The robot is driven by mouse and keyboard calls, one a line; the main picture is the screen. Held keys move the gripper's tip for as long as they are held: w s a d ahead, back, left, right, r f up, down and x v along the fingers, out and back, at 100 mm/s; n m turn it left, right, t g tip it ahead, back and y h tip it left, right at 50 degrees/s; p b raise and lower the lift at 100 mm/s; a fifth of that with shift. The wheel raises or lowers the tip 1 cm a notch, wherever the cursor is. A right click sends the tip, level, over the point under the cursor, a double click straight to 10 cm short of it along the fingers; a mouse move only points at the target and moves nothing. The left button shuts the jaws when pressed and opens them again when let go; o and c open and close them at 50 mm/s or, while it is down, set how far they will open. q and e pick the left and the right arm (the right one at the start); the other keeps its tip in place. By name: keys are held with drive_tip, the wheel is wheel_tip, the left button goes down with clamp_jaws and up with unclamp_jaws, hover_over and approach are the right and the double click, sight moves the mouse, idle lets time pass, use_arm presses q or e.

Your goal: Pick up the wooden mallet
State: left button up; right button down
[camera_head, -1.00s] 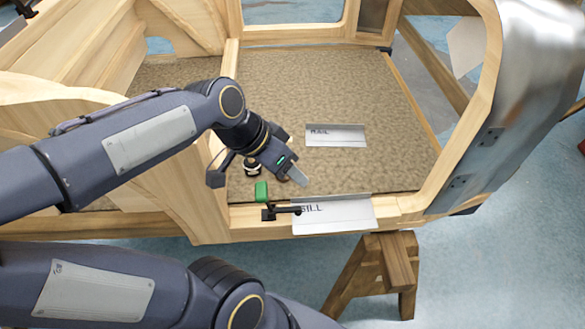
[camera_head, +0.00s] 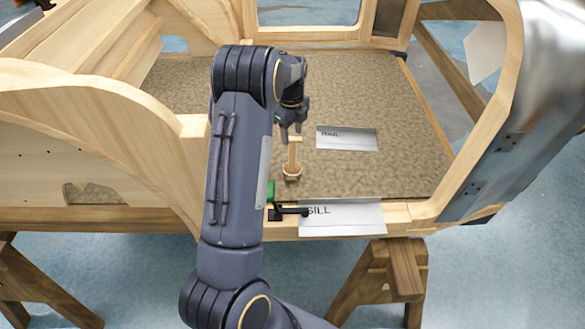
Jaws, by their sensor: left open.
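The wooden mallet (camera_head: 293,159) is small and pale. It appears to stand upright on the brown carpeted floor of the wooden bodyframe, with a rounded, wider part at its lower end. My left gripper (camera_head: 291,136) is open and points down at the mallet's upper end. Its fingertips are at or just above that end; I cannot tell whether they touch it. My left arm covers part of the floor to the left of the mallet. My right gripper is not in view.
A SILL card (camera_head: 343,217) is on the front wooden sill, beside a black clamp (camera_head: 289,213) with a green part (camera_head: 277,193). A metal panel (camera_head: 535,95) bounds the right. Carpet at right is clear.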

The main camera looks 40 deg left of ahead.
sight(292, 150)
use_arm(q)
drive_tip(key=shift+w+a+f, duration=0.15)
drive_tip(key=shift+f, duration=0.6)
wheel_tip(292, 150, down, 7)
drive_tip(key=shift+r+p, duration=0.1)
drive_tip(key=shift+p, duration=0.65)
drive_tip(key=c, duration=1.1)
